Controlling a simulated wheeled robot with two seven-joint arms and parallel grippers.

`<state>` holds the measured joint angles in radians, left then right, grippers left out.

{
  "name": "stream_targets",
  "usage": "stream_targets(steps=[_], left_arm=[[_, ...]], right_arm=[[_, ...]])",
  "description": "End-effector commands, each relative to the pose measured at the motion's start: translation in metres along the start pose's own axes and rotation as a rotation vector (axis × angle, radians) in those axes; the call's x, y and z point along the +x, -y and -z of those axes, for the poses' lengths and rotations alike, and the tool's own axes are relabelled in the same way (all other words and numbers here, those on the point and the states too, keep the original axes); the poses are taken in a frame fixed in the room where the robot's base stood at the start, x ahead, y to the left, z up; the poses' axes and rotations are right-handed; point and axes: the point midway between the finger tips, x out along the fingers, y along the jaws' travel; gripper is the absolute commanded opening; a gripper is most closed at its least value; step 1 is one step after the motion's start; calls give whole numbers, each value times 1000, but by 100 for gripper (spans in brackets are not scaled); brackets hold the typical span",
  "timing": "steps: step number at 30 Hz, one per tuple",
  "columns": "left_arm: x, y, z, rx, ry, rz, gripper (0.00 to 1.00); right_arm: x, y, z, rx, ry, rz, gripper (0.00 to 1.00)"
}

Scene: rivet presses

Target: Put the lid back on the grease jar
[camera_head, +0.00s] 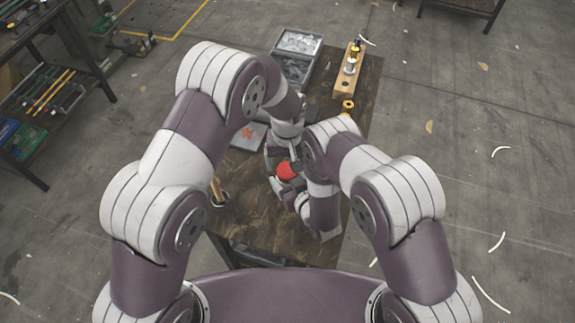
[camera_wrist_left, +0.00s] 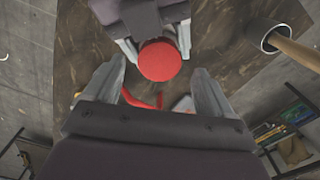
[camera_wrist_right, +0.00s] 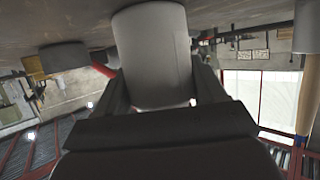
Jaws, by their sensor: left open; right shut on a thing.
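The round red top of the grease jar (camera_head: 287,171) shows between my two grippers over the table; it is a red disc (camera_wrist_left: 160,60) in the left wrist view. My right gripper (camera_head: 292,188) is shut on the jar's pale grey body (camera_wrist_right: 153,55), which stands between its fingers in the right wrist view. I cannot tell whether the red disc is a seated lid; its join to the jar is hidden. My left gripper (camera_wrist_left: 160,88) is open and empty, its fingers apart just short of the red disc. The arms hide much of this in the head view.
The wooden table (camera_head: 245,215) carries a grey compartment tray (camera_head: 297,55) and a wooden block with spools (camera_head: 348,72) at the back. A cup with a wooden handle (camera_wrist_left: 270,38) stands at the left front. A thin red item (camera_wrist_left: 150,101) lies beyond my left fingers.

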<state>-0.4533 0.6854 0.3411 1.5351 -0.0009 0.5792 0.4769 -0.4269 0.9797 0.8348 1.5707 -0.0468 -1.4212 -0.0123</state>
Motion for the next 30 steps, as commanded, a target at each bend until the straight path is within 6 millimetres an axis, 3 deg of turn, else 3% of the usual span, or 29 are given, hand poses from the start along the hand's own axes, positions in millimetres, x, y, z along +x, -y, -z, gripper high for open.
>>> stream_targets(steps=[4,14,21,30], left_arm=[[-14,0,0,0,-1,0,84],[-17,0,0,-2,-1,0,80],[-48,0,4,-55,-1,-1,80],[-45,0,4,-56,2,0,80]], right_arm=[[0,0,0,0,0,0,0],[0,0,0,0,0,0,0],[0,0,0,0,0,0,0],[0,0,0,0,-1,0,0]])
